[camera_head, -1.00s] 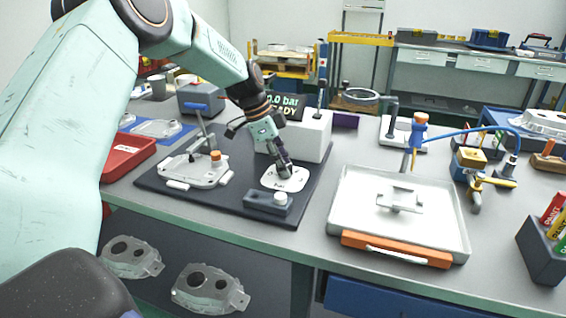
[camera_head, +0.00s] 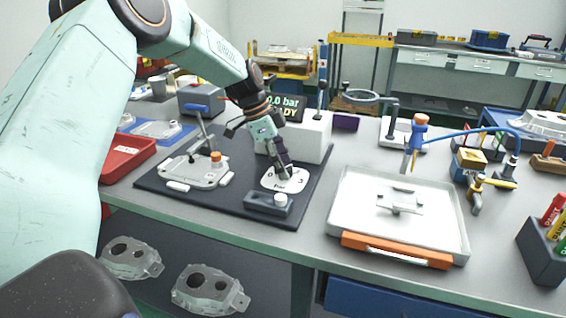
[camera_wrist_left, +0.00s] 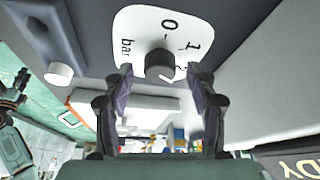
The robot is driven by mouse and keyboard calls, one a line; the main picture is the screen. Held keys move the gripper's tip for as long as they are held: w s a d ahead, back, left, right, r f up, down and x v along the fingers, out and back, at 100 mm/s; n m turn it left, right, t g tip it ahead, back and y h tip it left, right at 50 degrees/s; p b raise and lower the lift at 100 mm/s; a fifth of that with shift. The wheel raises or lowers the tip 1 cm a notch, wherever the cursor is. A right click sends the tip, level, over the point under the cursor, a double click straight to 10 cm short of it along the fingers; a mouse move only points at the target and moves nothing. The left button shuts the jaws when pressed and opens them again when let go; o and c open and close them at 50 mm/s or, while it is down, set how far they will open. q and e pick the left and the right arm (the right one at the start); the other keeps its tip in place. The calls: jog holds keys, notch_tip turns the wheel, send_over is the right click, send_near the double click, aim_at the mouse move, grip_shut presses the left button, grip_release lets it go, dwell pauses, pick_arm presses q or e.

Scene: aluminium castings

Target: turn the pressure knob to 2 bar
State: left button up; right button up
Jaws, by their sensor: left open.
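The pressure knob (camera_wrist_left: 160,65) is a dark round knob on a white dial plate (camera_wrist_left: 135,20) with the marks 0, 1, 2 and "bar". In the head view the dial plate (camera_head: 297,184) lies on the dark mat, and my gripper largely hides the knob. My left gripper (camera_head: 284,174) points down at the dial. In the wrist view its two fingers (camera_wrist_left: 160,80) are open, one on each side of the knob; I cannot tell whether they touch it. The display (camera_head: 287,106) on the white box reads 0.0 bar and READY. My right gripper is not in view.
On the dark mat (camera_head: 235,207), a casting (camera_head: 195,172) with an orange cap stands left of the dial, and a grey block with a white button (camera_head: 280,199) stands in front. A white tray (camera_head: 340,215) with an orange handle lies to the right.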

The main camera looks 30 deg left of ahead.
pick_arm(q)
jog(key=v, duration=1.1)
jog(key=shift+s+a+r, duration=0.15)
jog(key=shift+r, duration=0.2)
jog(key=shift+s+f, duration=0.1)
